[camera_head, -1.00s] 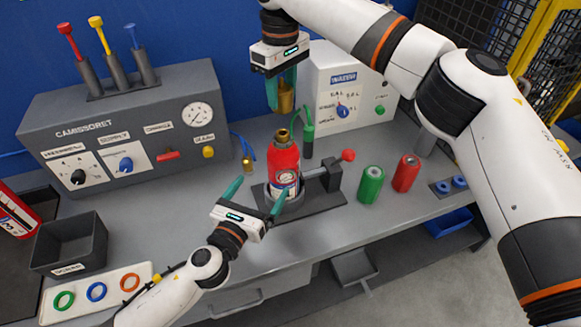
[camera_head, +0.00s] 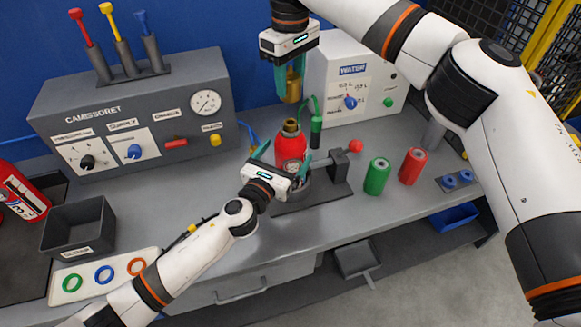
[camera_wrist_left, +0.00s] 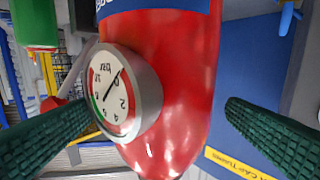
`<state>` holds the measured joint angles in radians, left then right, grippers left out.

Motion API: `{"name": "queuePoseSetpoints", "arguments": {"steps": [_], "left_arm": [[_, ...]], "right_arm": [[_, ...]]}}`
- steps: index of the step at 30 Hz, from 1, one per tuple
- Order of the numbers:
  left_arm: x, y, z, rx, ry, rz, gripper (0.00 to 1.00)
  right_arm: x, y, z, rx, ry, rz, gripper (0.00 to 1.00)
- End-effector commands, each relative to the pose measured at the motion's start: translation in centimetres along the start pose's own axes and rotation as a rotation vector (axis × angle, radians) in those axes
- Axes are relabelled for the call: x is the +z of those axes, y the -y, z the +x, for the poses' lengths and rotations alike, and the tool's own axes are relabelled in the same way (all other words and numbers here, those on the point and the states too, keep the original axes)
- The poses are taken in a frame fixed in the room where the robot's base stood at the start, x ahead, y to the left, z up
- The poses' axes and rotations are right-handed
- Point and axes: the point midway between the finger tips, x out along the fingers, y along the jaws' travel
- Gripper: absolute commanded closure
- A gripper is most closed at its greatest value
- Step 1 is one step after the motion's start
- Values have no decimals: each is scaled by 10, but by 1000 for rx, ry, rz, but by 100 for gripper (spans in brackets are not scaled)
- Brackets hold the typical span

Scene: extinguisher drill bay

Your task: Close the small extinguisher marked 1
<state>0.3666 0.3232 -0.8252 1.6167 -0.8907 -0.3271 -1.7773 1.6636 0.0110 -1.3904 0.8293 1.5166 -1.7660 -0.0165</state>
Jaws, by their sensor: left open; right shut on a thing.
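A small red extinguisher body (camera_head: 290,147) with a brass neck stands upright in the clamp stand (camera_head: 338,187) on the bench. I cannot read a number on it. My left gripper (camera_head: 283,159) is open, its fingers on either side of the body. In the left wrist view the red body (camera_wrist_left: 185,85) with its round gauge (camera_wrist_left: 122,92) is between the two green fingers, with visible gaps. My right gripper (camera_head: 291,82) is shut on a brass valve piece (camera_head: 292,88) and holds it above the neck, apart from it.
A green can (camera_head: 377,177) and a red can (camera_head: 412,166) stand to the right. Behind are a grey control panel (camera_head: 135,125) and a white water box (camera_head: 365,85) with a green hose. At left are a dark bin (camera_head: 78,228), a tray of rings (camera_head: 88,292) and another red extinguisher (camera_head: 22,192).

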Motion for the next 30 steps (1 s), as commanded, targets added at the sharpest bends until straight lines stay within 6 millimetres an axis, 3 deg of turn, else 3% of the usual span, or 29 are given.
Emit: {"name": "queuePoseSetpoints", "arguments": {"steps": [7,19,30], "left_arm": [[0,0,31,-1,-1,0,4],[0,0,36,0,0,0,4],[0,0,36,-1,0,0,63]], "right_arm": [[0,0,-1,0,1,0,88],[0,0,-1,0,1,0,88],[0,0,-1,0,1,0,88]]}}
